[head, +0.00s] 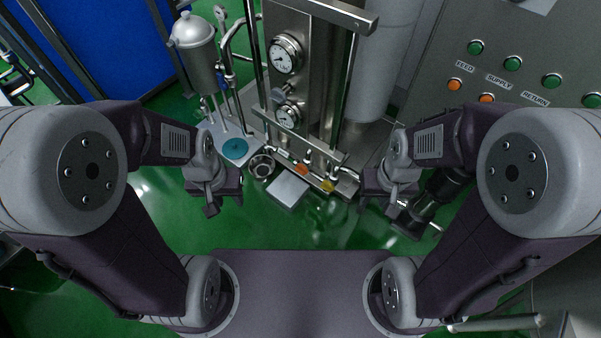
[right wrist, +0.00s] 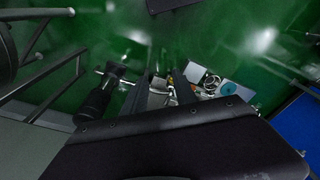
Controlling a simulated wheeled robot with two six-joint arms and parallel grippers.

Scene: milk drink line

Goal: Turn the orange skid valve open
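The orange valve (head: 302,169) is a small orange part low on the front of the steel skid (head: 302,85), at the pipe near its base. A similar yellow part (head: 327,185) sits to its right. My right gripper (head: 378,203) is to the right of both valves and apart from them. In the right wrist view its two dark fingers (right wrist: 162,80) stand apart with nothing held, and the skid's small parts lie beyond them. My left gripper (head: 218,205) hangs left of the skid, apart from the valve; its finger opening is unclear.
Gauges (head: 285,54) are on the skid's front. A steel vessel (head: 194,45) and a blue-green disc (head: 235,149) stand left. A pale box (head: 289,190) lies before the skid. A button panel (head: 510,70) is at right. Green floor (head: 290,228) in front is clear.

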